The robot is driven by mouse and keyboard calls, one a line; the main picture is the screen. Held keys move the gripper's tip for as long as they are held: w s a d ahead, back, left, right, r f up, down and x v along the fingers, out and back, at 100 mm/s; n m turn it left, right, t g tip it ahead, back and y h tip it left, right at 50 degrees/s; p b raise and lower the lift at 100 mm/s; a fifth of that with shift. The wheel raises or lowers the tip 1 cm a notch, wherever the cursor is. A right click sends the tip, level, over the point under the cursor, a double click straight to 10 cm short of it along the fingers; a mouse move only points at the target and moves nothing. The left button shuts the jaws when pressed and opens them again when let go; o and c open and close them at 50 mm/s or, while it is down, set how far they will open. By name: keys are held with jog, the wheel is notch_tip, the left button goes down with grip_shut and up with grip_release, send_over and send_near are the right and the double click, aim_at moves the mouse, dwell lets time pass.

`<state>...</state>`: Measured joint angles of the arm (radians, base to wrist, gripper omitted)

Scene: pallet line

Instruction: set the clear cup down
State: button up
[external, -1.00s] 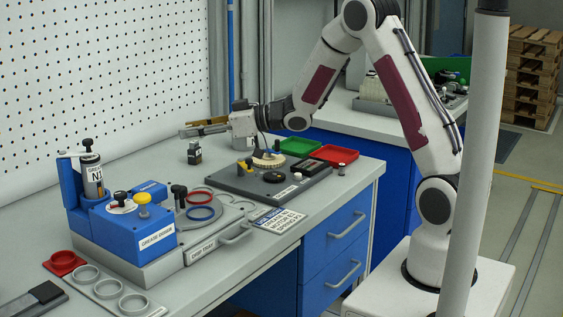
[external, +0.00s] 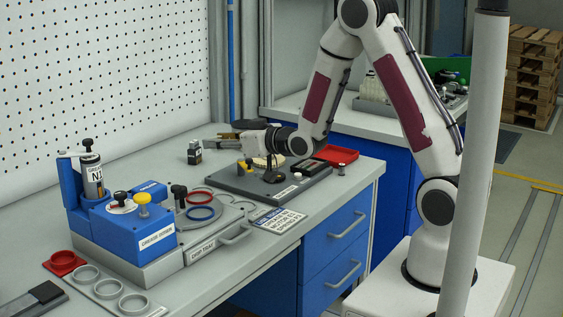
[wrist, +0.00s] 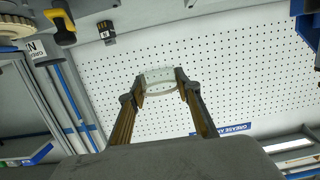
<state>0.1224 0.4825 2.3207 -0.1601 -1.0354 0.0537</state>
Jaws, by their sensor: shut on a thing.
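The clear cup (wrist: 160,78) shows in the wrist view as a pale, see-through round shape between my two fingertips. My gripper (wrist: 160,88) is shut on it from both sides. In the external view my gripper (external: 218,139) is over the back of the workbench, behind the dark grey fixture plate. The cup cannot be made out there, and I cannot tell its height above the bench.
The dark fixture plate (external: 230,184) carries several parts. A small black block (external: 195,153) stands left of my gripper. The blue grease station (external: 135,235) and drip tray (external: 205,245) are in front. A red tray (external: 337,154) lies at right.

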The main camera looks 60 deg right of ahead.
jog(key=s+a, duration=0.3)
jog(key=a, duration=0.1)
jog(key=shift+r, duration=0.25)
jog(key=shift+d, duration=0.1)
dwell(0.8)
